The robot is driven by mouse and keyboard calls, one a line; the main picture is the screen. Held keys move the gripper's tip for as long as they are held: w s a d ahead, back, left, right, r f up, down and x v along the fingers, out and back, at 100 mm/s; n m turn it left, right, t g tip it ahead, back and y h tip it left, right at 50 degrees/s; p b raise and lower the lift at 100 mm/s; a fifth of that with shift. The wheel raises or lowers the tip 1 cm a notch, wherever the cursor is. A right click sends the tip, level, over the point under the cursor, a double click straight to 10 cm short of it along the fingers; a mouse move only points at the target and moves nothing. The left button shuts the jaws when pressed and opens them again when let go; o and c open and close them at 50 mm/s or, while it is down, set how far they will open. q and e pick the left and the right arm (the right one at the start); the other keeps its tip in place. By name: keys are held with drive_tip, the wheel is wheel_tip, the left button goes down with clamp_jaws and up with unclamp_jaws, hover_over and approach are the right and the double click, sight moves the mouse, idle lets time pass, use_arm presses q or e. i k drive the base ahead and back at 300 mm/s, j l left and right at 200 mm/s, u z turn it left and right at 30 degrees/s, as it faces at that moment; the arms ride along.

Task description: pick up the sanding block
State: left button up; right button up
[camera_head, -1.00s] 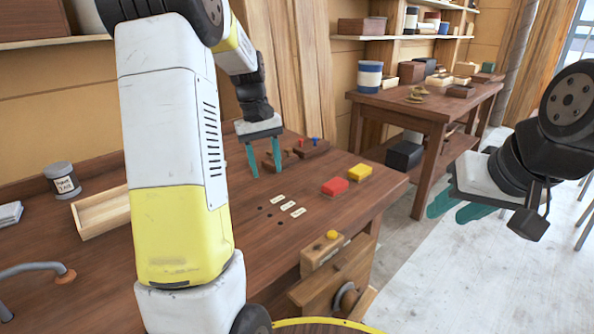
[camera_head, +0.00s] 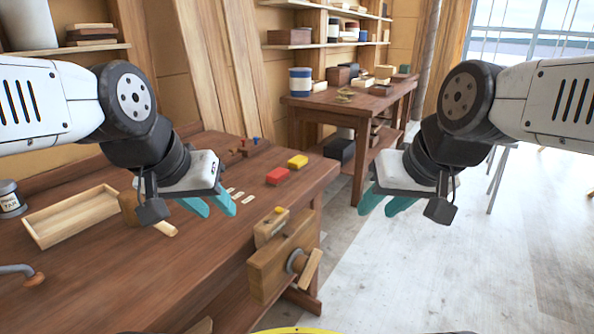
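A red block (camera_head: 278,176) and a yellow block (camera_head: 298,161) lie side by side near the right end of the wooden workbench (camera_head: 110,268). I cannot tell for certain which thing is the sanding block. My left gripper (camera_head: 209,204) hangs above the bench, left of and nearer than the red block. Its teal fingers are apart with nothing between them. My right gripper (camera_head: 386,202) is out over the floor, right of the bench, with its fingers apart and empty. A wooden mallet (camera_head: 130,213) lies partly hidden behind my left gripper.
A shallow wooden tray (camera_head: 72,216) and a labelled tin (camera_head: 10,199) stand on the left. A vise (camera_head: 283,262) juts from the bench's front. A second table (camera_head: 328,105) with boxes stands behind.

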sight(299, 161)
drive_tip(key=k+u, duration=0.1)
drive_tip(key=u, duration=1.15)
drive_tip(key=i+l, duration=0.1)
drive_tip(key=l, duration=0.5)
drive_tip(key=i+l+u, duration=0.1)
drive_tip(key=l, duration=0.5)
drive_tip(key=i+l, duration=0.15)
drive_tip(key=l, duration=1.05)
drive_tip(key=l+u, duration=0.35)
drive_tip(key=i+l+u, duration=0.1)
drive_tip(key=l+u, duration=0.65)
drive_tip(key=z, duration=0.6)
drive_tip(key=i, duration=0.05)
